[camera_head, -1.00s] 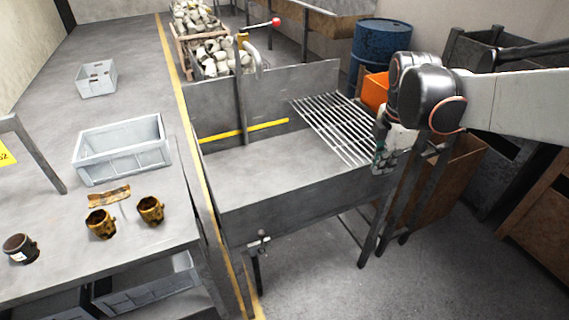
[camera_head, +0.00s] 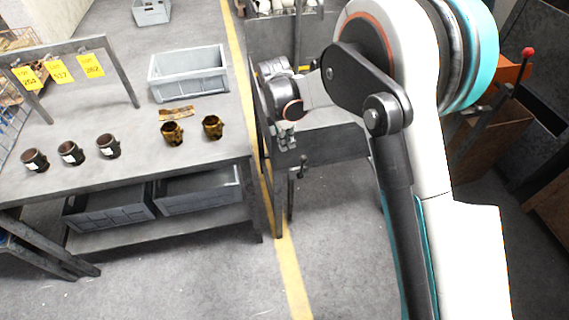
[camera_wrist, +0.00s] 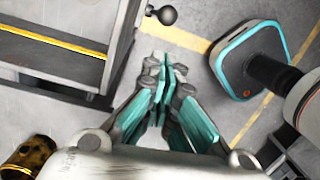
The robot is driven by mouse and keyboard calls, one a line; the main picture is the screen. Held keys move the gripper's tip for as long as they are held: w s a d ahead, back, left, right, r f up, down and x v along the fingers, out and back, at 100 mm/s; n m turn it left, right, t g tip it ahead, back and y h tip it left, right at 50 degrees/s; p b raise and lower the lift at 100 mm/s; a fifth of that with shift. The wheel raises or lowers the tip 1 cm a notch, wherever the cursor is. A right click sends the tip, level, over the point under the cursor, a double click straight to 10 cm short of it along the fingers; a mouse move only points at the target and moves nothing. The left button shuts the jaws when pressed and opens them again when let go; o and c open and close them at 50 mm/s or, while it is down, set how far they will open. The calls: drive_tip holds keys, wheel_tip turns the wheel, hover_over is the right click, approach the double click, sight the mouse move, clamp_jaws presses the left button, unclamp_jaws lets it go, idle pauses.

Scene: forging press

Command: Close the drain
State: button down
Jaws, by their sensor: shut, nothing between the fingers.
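The drain valve (camera_head: 301,167) is a small fitting with a dark handle below the front of the grey metal tank (camera_head: 325,152). In the wrist view a dark ball knob (camera_wrist: 164,15) on a short stem sticks out near the top, beside the tank's edge (camera_wrist: 112,60). I cannot tell for certain whether the valve is open or closed. My gripper (camera_head: 287,142) is shut and empty, close to the left of the valve. In the wrist view its closed fingertips (camera_wrist: 163,66) point toward the knob, apart from it. My arm hides much of the tank.
A workbench (camera_head: 140,170) with dark cups (camera_head: 71,152), golden cups (camera_head: 172,133) and a grey crate (camera_head: 188,75) stands left of the tank. A yellow floor line (camera_head: 290,275) runs between them. The floor in front is clear. A red-knobbed lever (camera_head: 528,53) stands at the right.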

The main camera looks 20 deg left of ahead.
drive_tip(key=shift+s+a+f, duration=0.4)
drive_tip(key=shift+s+a, duration=0.1)
drive_tip(key=shift+a, duration=0.1)
drive_tip(key=shift+s+a+f, duration=0.4)
drive_tip(key=shift+s+a, duration=0.05)
drive_tip(key=shift+a, duration=0.1)
wheel_tip(320, 180, down, 10)
drive_tip(key=d+b, duration=0.1)
drive_tip(key=b, duration=0.2)
drive_tip(key=w+d+r, duration=0.1)
drive_tip(key=w+d+r+b, duration=0.1)
drive_tip(key=d, duration=0.1)
drive_tip(key=shift+w, duration=0.35)
